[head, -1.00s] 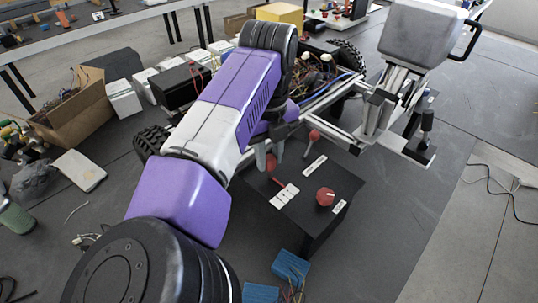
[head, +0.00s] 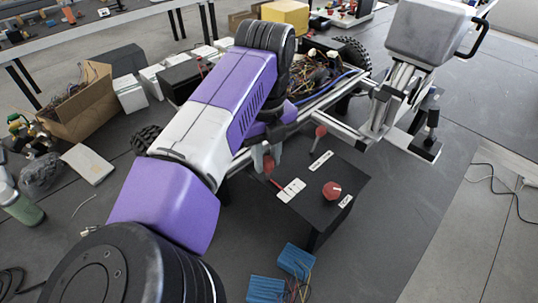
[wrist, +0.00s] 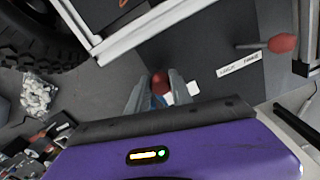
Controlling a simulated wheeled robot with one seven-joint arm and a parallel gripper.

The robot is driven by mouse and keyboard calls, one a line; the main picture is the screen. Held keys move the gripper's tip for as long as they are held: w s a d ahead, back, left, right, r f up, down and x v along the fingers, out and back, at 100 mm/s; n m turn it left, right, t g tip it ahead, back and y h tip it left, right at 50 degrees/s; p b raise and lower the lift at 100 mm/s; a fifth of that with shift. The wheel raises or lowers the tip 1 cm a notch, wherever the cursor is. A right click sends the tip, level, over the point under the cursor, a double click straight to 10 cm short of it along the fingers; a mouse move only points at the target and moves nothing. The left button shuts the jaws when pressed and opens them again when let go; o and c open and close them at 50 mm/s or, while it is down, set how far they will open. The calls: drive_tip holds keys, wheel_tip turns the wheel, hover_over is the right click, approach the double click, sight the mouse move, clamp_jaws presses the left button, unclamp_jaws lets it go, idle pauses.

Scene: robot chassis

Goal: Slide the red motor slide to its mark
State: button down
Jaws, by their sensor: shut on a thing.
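The red motor slide's handle (wrist: 160,82) sits between the two grey fingers of my gripper (wrist: 160,90) in the wrist view. In the head view my gripper (head: 267,157) is shut on the red slide handle (head: 268,165) at the left part of a black panel box (head: 318,205). A thin red line (head: 279,185) shows on the panel close to the handle, beside a white label (head: 291,190). The slide's lower part and track are mostly hidden, and I cannot clearly make out the mark.
A round red knob (head: 332,189) stands on the panel to the right. A red-tipped lever (head: 321,131) stands behind; its tip also shows in the wrist view (wrist: 282,44). Metal chassis rails (head: 335,88) and a black wheel (wrist: 40,35) are close by. Blue blocks (head: 296,260) lie in front.

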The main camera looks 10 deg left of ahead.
drive_tip(key=c, duration=1.1)
unclamp_jaws()
drive_tip(key=shift+c, duration=0.2)
wheel_tip(320, 180, up, 8)
drive_tip(key=p, duration=0.5)
drive_tip(key=shift+f, duration=0.1)
